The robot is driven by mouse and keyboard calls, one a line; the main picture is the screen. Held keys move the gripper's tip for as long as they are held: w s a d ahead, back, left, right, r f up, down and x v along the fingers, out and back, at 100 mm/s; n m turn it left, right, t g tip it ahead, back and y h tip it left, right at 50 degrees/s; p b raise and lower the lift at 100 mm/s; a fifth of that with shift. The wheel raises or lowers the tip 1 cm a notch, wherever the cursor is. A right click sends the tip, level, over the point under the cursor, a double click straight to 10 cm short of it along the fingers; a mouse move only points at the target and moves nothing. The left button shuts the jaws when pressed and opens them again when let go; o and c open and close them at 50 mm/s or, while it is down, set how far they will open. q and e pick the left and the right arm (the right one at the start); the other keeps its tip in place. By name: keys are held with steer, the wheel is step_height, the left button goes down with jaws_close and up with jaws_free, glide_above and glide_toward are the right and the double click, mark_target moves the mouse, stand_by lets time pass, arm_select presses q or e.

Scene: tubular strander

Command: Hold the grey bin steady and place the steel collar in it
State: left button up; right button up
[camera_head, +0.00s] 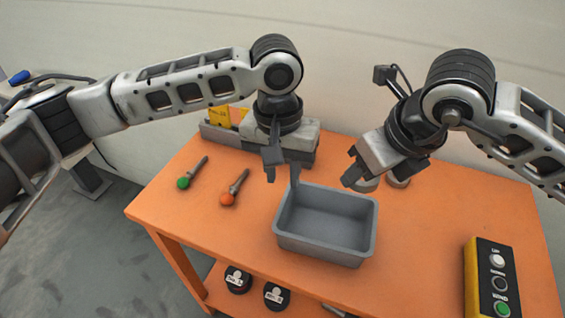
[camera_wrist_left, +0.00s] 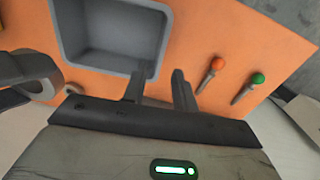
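The grey bin (camera_head: 325,243) stands empty on the orange table; it also shows in the left wrist view (camera_wrist_left: 108,65). My left gripper (camera_head: 283,177) points down at the bin's far left corner. Its two fingers are apart in the left wrist view (camera_wrist_left: 160,90), with nothing seen between them; one overlaps the bin's rim in the picture. Whether it touches the rim I cannot tell. My right gripper (camera_head: 350,175) is tilted at the bin's far right side; its finger gap is unclear. Two small round grey pieces, one left (camera_head: 366,184) and one right (camera_head: 398,181), are partly hidden behind it; either may be the steel collar.
A green-ended tool (camera_head: 185,182) and an orange-ended tool (camera_head: 228,198) lie left of the bin. A grey holder with yellow cards (camera_head: 222,117) stands at the back. A yellow and black button box (camera_head: 490,280) is at the front right. Table between bin and box is clear.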

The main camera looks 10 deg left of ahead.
mark_target(285, 209)
arm_select(q)
steer(key=f, duration=1.1)
steer(key=shift+d, duration=0.3)
jaws_close()
